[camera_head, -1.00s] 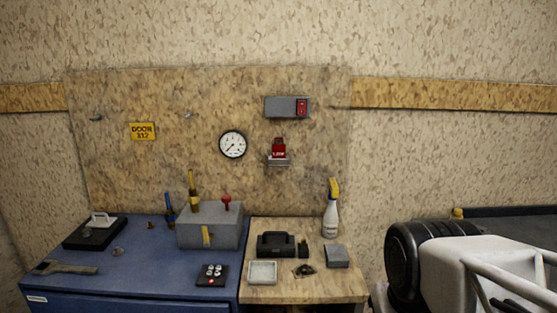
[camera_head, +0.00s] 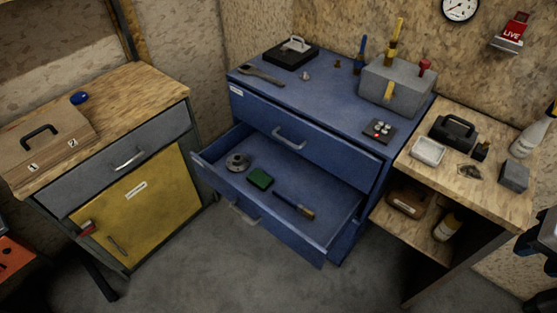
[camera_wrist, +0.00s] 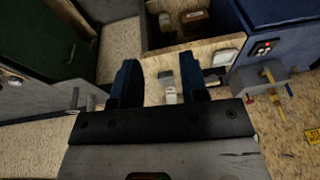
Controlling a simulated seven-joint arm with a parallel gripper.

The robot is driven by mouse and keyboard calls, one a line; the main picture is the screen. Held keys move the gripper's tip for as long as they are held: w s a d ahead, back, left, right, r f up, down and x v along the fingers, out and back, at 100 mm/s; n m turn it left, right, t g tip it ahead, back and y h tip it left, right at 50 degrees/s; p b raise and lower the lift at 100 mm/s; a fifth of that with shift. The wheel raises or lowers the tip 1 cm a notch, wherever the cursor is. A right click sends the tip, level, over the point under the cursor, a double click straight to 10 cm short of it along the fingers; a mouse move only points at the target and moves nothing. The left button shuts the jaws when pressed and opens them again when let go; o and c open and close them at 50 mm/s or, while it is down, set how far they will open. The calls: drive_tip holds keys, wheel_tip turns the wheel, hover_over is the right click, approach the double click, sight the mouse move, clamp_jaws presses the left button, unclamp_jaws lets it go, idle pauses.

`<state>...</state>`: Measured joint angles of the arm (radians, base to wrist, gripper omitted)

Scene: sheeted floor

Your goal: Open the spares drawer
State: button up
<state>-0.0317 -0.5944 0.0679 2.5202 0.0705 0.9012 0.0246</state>
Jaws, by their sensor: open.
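In the head view a blue cabinet (camera_head: 330,85) has two drawers. Its upper drawer (camera_head: 300,128) is shut, with a bar handle (camera_head: 289,139) and a small label (camera_head: 236,90) too small to read. Its lower drawer (camera_head: 317,221) is pulled out, holding a grey disc (camera_head: 237,162), a green block (camera_head: 260,179) and a brush-like tool (camera_head: 294,205). A grey drawer (camera_head: 105,172) in the left bench is shut. I cannot tell which is named spares. My gripper (camera_wrist: 157,65) is open in the wrist view, with a white bottle (camera_wrist: 169,88) visible beyond its fingers, apparently not gripped.
The left bench has a yellow door (camera_head: 150,205) and carries a wooden case (camera_head: 42,140). A wooden bench (camera_head: 478,205) with an open shelf stands right of the cabinet. Grey floor (camera_head: 270,270) lies clear before the open drawer.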

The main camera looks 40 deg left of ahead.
drive_tip(key=w+a+f+m+y, duration=0.25)
drive_tip(key=w+a, duration=0.25)
drive_tip(key=a, duration=0.6)
drive_tip(key=w+a+f+m+y, duration=0.25)
drive_tip(key=w+a, duration=0.25)
drive_tip(key=a, duration=0.7)
drive_tip(key=w+a+f+m+y, duration=0.1)
drive_tip(key=w+a+f, duration=0.2)
drive_tip(key=w+a, duration=0.55)
drive_tip(key=s+a+f+m+t, duration=0.1)
drive_tip(key=s+a+f+m, duration=0.1)
drive_tip(key=a+f, duration=0.5)
drive_tip(key=s+a+f+m, duration=0.2)
drive_tip(key=a+f+m, duration=0.15)
drive_tip(key=a, duration=0.75)
drive_tip(key=m+g+h, duration=0.2)
drive_tip(key=m+h, duration=0.4)
drive_tip(key=h, duration=0.1)
approach(242, 216)
drive_tip(key=shift+s+f, duration=0.1)
drive_tip(key=shift+f, duration=0.35)
drive_tip(key=shift+f, duration=0.15)
drive_tip(key=shift+w+f, duration=0.25)
drive_tip(key=shift+f, duration=0.95)
drive_tip(key=shift+w+f, duration=0.3)
drive_tip(key=shift+f, duration=0.95)
drive_tip(key=shift+w+f, duration=0.25)
drive_tip(key=shift+f, duration=0.95)
